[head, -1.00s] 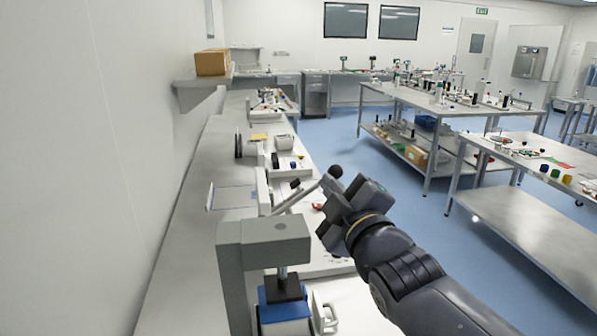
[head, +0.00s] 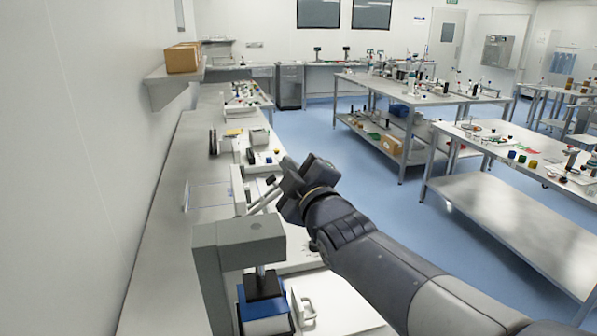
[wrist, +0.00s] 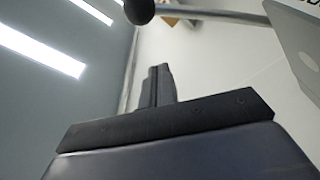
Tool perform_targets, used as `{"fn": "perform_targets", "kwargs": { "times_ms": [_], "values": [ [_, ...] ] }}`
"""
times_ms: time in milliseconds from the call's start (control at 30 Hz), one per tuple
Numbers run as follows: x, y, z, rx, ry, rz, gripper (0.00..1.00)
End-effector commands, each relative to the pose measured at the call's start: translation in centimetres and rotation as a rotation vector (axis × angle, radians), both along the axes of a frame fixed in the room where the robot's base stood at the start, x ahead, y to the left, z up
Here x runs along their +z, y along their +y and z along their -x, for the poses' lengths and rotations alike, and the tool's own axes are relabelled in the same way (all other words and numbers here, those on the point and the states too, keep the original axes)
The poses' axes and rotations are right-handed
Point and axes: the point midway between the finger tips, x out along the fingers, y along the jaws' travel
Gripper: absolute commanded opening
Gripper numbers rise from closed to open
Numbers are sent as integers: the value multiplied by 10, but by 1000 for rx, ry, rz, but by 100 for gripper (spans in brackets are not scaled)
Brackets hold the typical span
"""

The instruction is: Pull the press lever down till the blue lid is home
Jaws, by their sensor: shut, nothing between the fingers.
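The press (head: 238,238) stands at the bottom left of the head view, with a grey head and a black ram block (head: 262,284). The blue lid (head: 262,304) is under the block; I cannot tell if they touch. The lever (head: 263,200) slants up to the right from behind the press head. Its knob is hidden behind my gripper in the head view. The wrist view shows the round dark knob (wrist: 139,10) and its rod at the top, beyond my fingertips (wrist: 156,85). My gripper (head: 290,180) is shut and empty beside the lever's upper end; contact is unclear.
A white piece with a handle (head: 304,308) lies right of the press. The long bench along the left wall carries several items, with a box (head: 182,57) on a shelf above. Blue floor (head: 385,210) lies open between this bench and the tables at right.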

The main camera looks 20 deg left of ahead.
Motion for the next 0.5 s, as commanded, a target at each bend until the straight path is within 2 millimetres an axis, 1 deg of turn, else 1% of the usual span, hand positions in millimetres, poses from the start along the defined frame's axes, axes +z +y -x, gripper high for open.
{"fn": "perform_targets", "kwargs": {
  "times_ms": [33, 200, 333, 500],
  "values": [
    [2, 6, -7, 1, 3, 1, 0],
    [5, 22, -26, 1, 1, 0, 0],
    [-6, 4, -32, -4, 2, 2, 0],
    [-15, -8, -36, -2, 0, 1, 0]
  ]
}}
